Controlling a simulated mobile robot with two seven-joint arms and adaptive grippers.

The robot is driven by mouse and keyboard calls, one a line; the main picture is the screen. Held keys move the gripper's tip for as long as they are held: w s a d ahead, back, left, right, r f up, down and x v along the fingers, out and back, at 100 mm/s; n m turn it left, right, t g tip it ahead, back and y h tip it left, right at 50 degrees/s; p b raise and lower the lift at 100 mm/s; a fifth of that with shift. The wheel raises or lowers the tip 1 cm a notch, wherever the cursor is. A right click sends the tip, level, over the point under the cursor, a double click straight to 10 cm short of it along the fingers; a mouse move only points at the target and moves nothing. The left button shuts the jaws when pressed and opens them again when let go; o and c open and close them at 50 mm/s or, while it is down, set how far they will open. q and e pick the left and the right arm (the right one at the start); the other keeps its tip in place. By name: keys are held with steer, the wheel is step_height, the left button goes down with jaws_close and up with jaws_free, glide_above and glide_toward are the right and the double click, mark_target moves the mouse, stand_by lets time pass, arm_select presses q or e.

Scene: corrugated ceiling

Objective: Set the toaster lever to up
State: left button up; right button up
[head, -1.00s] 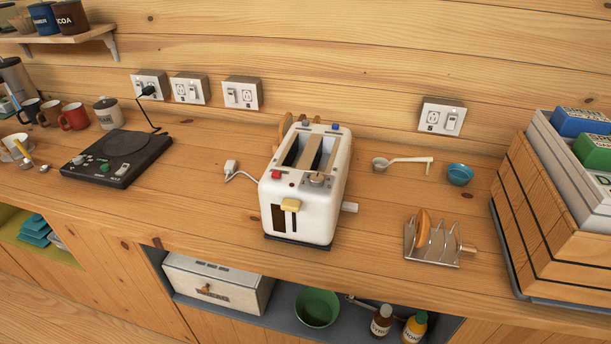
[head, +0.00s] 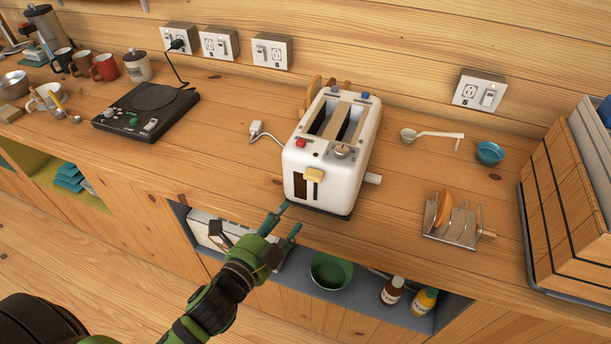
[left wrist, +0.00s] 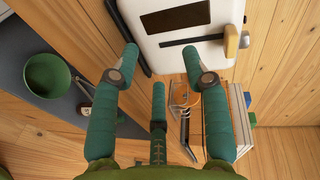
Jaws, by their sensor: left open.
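The white toaster (head: 327,160) stands on the counter, its front facing me. Its yellow lever knob (head: 314,175) sits near the top of the front slot, with the dark slot running below it. In the left wrist view the toaster (left wrist: 165,52) is turned on its side, and the lever knob (left wrist: 232,41) is at the right end of the slot. My left gripper (head: 289,217) is open and empty, below and in front of the toaster's lower front. Its fingers (left wrist: 160,50) are apart from the lever. My right gripper is not in view.
A toast rack (head: 456,224) with a slice stands right of the toaster, near a spoon and blue bowl (head: 490,153). A wooden crate (head: 568,195) is far right. A black hotplate (head: 146,112) is left. Below the counter edge, an open shelf holds a green bowl (head: 331,272) and bottles.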

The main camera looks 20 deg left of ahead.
mark_target(310, 180)
arm_select(q)
step_height(310, 180, up, 7)
steer(key=d+m+t+h, duration=0.2)
steer(key=m, duration=0.1)
steer(key=p+x, duration=0.2)
steer(key=x, duration=0.3)
steer(key=shift+w+f, duration=0.1)
steer(key=shift+w, duration=0.25)
steer(key=shift+w+d+f+p, duration=0.1)
steer(key=shift+w+f+p, duration=0.05)
steer(key=shift+w+p, duration=0.25)
